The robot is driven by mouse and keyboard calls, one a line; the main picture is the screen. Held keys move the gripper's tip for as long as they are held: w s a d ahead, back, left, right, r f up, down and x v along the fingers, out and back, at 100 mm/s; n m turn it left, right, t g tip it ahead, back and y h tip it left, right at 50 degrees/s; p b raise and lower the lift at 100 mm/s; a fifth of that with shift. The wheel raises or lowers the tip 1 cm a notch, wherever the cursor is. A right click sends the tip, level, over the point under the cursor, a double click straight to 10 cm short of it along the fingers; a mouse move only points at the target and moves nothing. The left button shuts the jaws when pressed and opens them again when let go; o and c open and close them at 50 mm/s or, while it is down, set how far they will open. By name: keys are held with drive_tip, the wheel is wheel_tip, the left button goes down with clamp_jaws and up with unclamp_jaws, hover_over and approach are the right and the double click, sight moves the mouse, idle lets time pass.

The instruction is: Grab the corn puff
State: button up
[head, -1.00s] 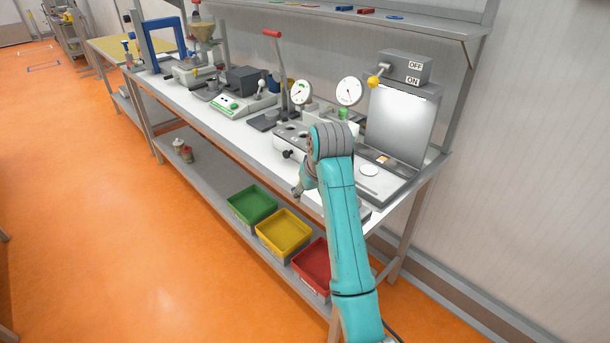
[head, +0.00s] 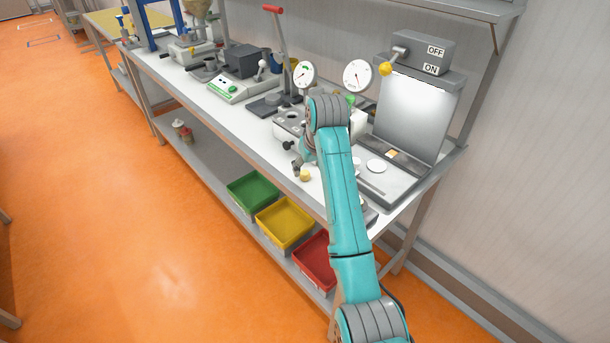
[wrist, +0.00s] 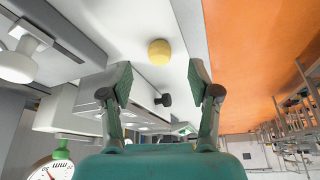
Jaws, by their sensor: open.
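The corn puff (wrist: 160,52) is a small round yellow piece on the white bench top. In the head view the corn puff (head: 305,174) sits near the bench's front edge, beside my gripper. My gripper (wrist: 158,82) is open, with a finger on each side and nothing between the pads. In the head view my gripper (head: 304,163) is small and partly hidden by my teal arm.
A grey-white device with a black knob (wrist: 163,100) stands close to my fingers. The bench's front edge is near, with orange floor (wrist: 240,60) beyond. A white round-topped part (wrist: 18,62) is at the left. Green (head: 252,191), yellow (head: 285,222) and red bins (head: 315,262) sit below.

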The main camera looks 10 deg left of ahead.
sight(306, 174)
drive_tip(key=shift+w+x, duration=0.15)
drive_tip(key=shift+x, duration=1.15)
drive_tip(key=shift+w+x, duration=0.1)
drive_tip(key=shift+x, duration=1.2)
drive_tip(key=shift+r, duration=0.1)
drive_tip(key=c, duration=0.8)
